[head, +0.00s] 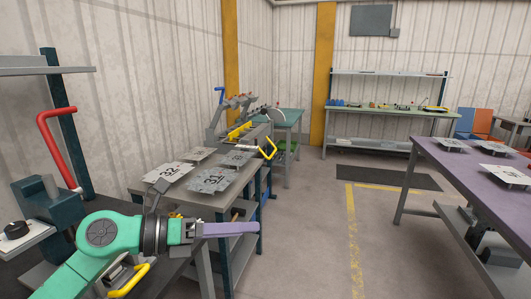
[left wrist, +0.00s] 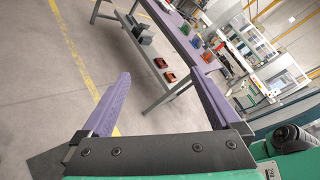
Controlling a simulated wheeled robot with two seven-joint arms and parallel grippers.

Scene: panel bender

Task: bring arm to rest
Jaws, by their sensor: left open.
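My left arm comes in from the lower left of the head view, green with a black wrist ring. Its gripper (head: 232,230) points right, its purple fingers seen edge-on in front of the near workbench (head: 218,197). In the left wrist view the two purple fingers of the left gripper (left wrist: 160,74) stand wide apart with nothing between them. It is open and empty, above the floor. My right arm and gripper are not in view.
Numbered metal plates, among them 32 (head: 168,172) and 31 (head: 213,180), lie on the near workbench. A bending machine with a red lever (head: 56,140) stands at left. A purple table (head: 470,175) stands at right. The floor (head: 310,220) between is clear.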

